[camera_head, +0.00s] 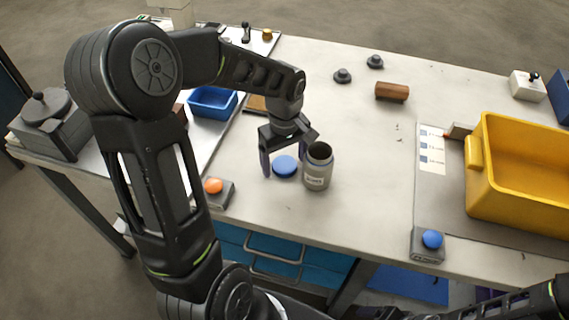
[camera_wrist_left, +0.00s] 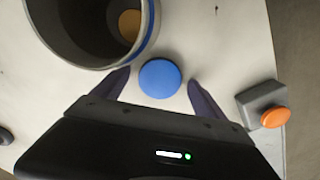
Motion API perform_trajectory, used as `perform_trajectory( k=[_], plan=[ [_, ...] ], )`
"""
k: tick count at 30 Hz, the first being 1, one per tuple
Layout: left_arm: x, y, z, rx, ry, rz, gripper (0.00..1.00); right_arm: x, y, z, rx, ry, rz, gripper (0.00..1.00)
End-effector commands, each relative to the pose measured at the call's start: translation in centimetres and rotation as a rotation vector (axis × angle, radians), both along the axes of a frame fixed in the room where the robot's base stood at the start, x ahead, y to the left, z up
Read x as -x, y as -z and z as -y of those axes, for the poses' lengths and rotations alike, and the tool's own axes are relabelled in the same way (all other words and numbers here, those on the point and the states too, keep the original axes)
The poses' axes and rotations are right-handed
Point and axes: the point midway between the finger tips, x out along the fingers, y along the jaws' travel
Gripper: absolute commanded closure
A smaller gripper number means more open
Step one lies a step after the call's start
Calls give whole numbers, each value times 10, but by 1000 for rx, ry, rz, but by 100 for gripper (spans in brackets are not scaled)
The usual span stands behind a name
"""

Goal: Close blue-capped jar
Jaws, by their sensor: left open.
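The grey jar (camera_head: 318,167) stands upright and uncapped on the table, with a pale label on its front. Its open mouth also shows in the left wrist view (camera_wrist_left: 95,30), with something orange-brown visible inside. The blue cap (camera_head: 285,166) lies flat on the table just left of the jar. It shows as a blue disc (camera_wrist_left: 160,79) in the left wrist view. My left gripper (camera_head: 284,168) is open above the cap, its fingers on either side of it; it does not grip it. One finger is close beside the jar. My right gripper is not clearly seen.
An orange button box (camera_head: 214,188) is left of the cap; a blue button box (camera_head: 430,241) is at the front right. A yellow bin (camera_head: 518,185) stands at right, a blue tray (camera_head: 212,103) at left. A brown cylinder (camera_head: 392,92) lies behind. The table's middle is clear.

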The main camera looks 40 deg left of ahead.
Motion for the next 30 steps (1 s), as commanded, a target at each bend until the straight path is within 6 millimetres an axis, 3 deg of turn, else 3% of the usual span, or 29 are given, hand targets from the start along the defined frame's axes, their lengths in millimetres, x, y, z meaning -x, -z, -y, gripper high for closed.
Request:
perform_trajectory(
  k=[8,30],
  plan=[
    [0,0,0,0,0,0,17,0,0,0,0,0,0,15],
    [0,0,0,0,0,0,78,0,0,0,0,0,0,15]
  ],
)
